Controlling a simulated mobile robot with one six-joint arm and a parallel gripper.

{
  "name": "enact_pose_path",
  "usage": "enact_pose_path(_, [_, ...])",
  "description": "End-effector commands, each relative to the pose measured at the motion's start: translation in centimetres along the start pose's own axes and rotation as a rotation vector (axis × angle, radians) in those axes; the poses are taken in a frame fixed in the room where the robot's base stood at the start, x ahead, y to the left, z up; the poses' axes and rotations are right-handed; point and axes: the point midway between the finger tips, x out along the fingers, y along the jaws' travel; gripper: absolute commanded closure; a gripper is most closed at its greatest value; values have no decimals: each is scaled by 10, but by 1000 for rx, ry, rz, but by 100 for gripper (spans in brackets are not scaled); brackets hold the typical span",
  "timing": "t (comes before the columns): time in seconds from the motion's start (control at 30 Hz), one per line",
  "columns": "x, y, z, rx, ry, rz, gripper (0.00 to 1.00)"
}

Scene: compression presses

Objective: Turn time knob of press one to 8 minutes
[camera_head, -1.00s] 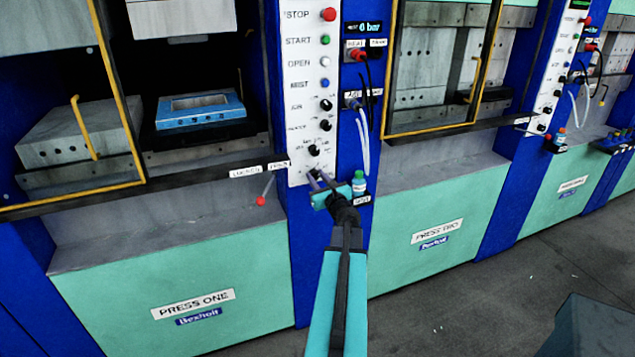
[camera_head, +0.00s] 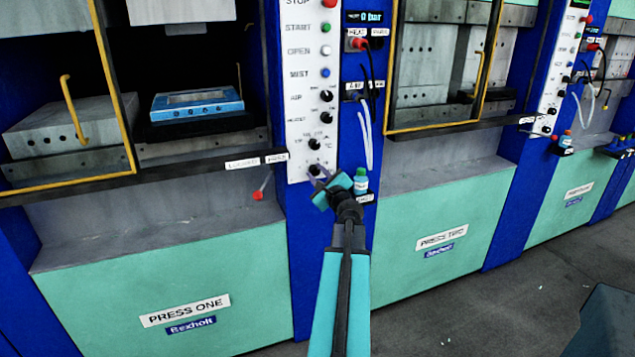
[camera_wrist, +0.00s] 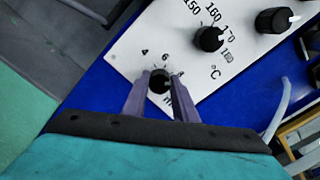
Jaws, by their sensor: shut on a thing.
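The time knob (camera_wrist: 160,80) of press one is a small black dial at the bottom of the white control panel (camera_head: 297,110). Printed numbers 4 and 6 show beside it in the wrist view, and a further mark to its right is partly covered by a finger. My gripper (camera_wrist: 160,84) has its two grey fingers on either side of this knob, shut on it. In the head view my gripper (camera_head: 318,177) reaches the panel's lower end from below. The knob's pointer is too small to read clearly.
The black temperature knob (camera_wrist: 208,38) with numbers 150 to 180 sits close above the time knob. A small bottle (camera_head: 361,181) stands on a holder just right of my gripper. A red-tipped lever (camera_head: 260,190) hangs to the left.

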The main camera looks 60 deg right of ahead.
Motion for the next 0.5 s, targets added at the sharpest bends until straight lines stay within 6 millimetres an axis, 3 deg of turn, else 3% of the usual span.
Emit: enact_pose_path(0.5, [0, -1, 0, -117, 0, -3, 97])
